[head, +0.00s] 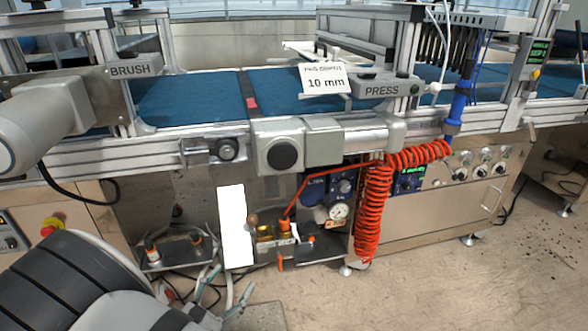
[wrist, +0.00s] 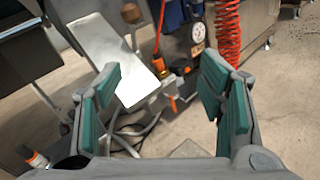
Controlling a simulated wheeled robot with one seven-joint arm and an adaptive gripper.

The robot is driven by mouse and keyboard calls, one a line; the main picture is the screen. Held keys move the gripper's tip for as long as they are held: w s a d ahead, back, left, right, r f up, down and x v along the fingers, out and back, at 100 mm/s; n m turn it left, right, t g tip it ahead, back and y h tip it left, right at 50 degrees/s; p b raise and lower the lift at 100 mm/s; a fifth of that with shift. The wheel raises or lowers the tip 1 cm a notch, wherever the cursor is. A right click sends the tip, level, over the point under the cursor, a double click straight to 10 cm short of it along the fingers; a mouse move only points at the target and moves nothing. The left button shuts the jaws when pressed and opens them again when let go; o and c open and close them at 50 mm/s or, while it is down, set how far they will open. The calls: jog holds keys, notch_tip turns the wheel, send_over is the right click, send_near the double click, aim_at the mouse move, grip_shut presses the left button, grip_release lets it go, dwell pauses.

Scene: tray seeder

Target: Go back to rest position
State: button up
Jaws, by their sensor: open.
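In the wrist view my gripper (wrist: 165,95) is open. Its two green-padded fingers stand wide apart with nothing between them. Beyond the fingers are the floor, some hoses and a white panel (wrist: 112,62), all apart from the fingers. In the head view my arm comes in at the lower left, and dark and grey parts of it fill that corner.
BRUSH (head: 130,70) and PRESS (head: 382,90) stations stand over the belt. A coiled red hose (head: 372,215) hangs at the front by a gauge (head: 338,211). A red emergency button (head: 47,231) is at the left. A white panel (head: 236,226) stands below the frame. Floor at the lower right is clear.

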jog(key=w+d+r+m+g+h, duration=0.2)
jog(key=d+r+m+g+h, duration=0.45)
jog(key=d+r, duration=0.75)
jog(key=s+d+r+m+g+y, duration=0.1)
jog(key=s+d+r+m+g, duration=0.25)
jog(key=d, duration=0.35)
jog(key=s+d+r+m+g+y, duration=0.1)
jog(key=s+d+r+m+g, duration=0.15)
jog(key=d+m+g, duration=0.35)
jog(key=s+d+r+m+g+y, duration=0.1)
jog(key=s+d+r+m+y, duration=0.1)
jog(key=s+d+m, duration=0.3)
jog(key=s+d+r+m+g+y, duration=0.1)
jog(key=s+d+r+y, duration=0.25)
jog(key=s, duration=0.25)
jog(key=s+a+m+t+y, duration=0.2)
jog(key=s+m+y, duration=0.4)
jog(key=s, duration=0.7)
notch_tip(320, 180, up, 36)
jog(key=t+p, duration=0.4)
jog(key=p, duration=3)
jog(key=shift+p, duration=0.35)
jog(key=shift+w+f, duration=0.1)
jog(key=shift+w, duration=0.05)
